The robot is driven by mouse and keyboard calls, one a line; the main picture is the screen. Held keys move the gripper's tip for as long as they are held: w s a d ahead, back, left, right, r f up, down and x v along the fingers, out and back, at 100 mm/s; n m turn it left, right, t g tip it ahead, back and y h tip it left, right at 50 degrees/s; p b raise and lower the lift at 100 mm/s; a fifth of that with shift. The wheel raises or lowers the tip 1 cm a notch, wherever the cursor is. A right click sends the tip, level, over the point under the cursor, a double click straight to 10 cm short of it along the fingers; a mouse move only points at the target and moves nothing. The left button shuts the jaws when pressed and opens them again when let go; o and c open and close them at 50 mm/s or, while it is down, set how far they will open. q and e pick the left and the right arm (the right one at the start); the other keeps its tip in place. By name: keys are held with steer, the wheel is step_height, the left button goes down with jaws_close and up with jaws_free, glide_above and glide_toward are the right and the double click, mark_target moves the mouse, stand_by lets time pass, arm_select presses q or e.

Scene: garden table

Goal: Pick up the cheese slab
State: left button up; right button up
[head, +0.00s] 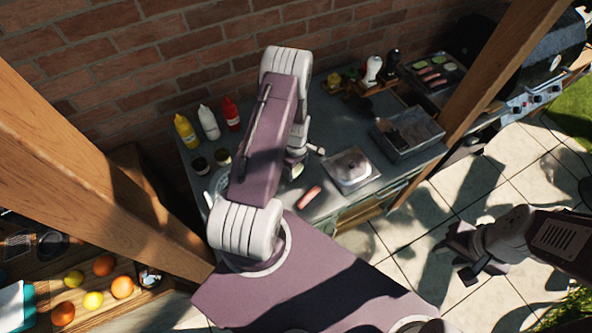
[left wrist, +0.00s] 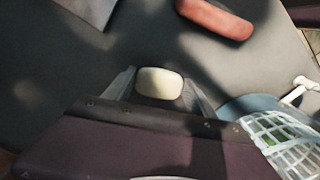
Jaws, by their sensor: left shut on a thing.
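The cheese slab is a small cream-coloured block with rounded edges. In the left wrist view the slab (left wrist: 159,84) sits between the two fingertips of my left gripper (left wrist: 159,92), which is shut on it. In the head view the pale slab (head: 298,171) shows just below my left gripper (head: 300,163), whose fingers are partly hidden by my arm. I cannot tell whether the slab still touches the counter. My right gripper (head: 462,257) is over the paved floor at the right, empty, with its fingers apart.
A sausage (head: 309,197) lies close to the slab, with a lidded metal box (head: 351,168) to its right. A metal tray (head: 408,134) stands further right. Sauce bottles (head: 208,122) and jars stand at the left. In the wrist view a white basket (left wrist: 290,145) is near the gripper.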

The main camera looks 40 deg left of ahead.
arm_select(q)
step_height(320, 180, up, 3)
steer(key=shift+f+b, duration=0.1)
steer(key=shift+b, duration=0.5)
steer(key=s+d+r+b, duration=0.2)
steer(key=s+d+r, duration=0.3)
steer(key=d, duration=0.5)
step_height(320, 180, up, 2)
steer(key=shift+s+d+b, duration=0.2)
steer(key=shift+d+b, duration=0.05)
steer(key=shift+b, duration=0.05)
